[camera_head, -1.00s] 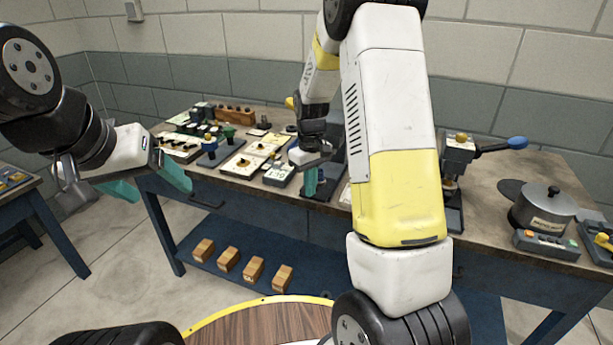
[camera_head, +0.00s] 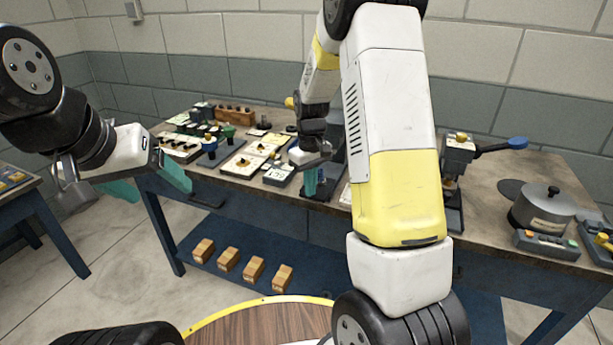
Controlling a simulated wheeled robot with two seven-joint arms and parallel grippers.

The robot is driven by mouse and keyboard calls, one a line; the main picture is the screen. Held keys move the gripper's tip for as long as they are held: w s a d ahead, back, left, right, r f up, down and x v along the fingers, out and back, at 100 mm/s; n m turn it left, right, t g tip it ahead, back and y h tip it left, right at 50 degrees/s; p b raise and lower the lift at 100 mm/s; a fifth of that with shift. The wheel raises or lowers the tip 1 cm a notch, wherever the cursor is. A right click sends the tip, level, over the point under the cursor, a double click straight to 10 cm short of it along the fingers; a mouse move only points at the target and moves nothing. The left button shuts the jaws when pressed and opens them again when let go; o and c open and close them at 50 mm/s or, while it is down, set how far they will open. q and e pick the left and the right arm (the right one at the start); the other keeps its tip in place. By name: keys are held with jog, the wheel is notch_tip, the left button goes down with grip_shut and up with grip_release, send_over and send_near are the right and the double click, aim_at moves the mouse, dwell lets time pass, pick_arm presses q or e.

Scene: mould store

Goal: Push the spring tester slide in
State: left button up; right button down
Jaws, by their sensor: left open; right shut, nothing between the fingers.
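My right gripper (camera_head: 311,182) is shut and empty, with its teal fingers pointing down at the front part of the bench. It is over or beside a dark device base (camera_head: 318,196) near the front edge; I cannot tell whether it touches. This may be the spring tester, but my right arm covers much of it and I cannot make out its slide. My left gripper (camera_head: 152,180) is open and empty, in the air left of the bench and apart from it.
The workbench (camera_head: 232,189) carries several small instruments and trays on its left. A lever press (camera_head: 458,165) with a blue-knobbed handle and a lidded metal pot (camera_head: 542,208) stand on the right. Several wooden blocks (camera_head: 254,269) lie on the lower shelf (camera_head: 228,248).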

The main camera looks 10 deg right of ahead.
aim_at(321, 170)
dwell(0.5)
jog(key=shift+w+d, duration=0.6)
jog(key=shift+w, duration=0.25)
jog(key=shift+w+d, duration=0.55)
jog(key=shift+w, duration=0.25)
jog(key=shift+w+d, duration=0.6)
jog(key=shift+w, duration=0.25)
jog(key=shift+w+d, duration=0.55)
jog(key=shift+w, duration=0.35)
jog(key=shift+w+d, duration=0.75)
jog(key=shift+w, duration=0.3)
jog(key=shift+s+a+r, duration=0.75)
jog(key=shift+s+r, duration=0.25)
jog(key=shift+s, duration=0.05)
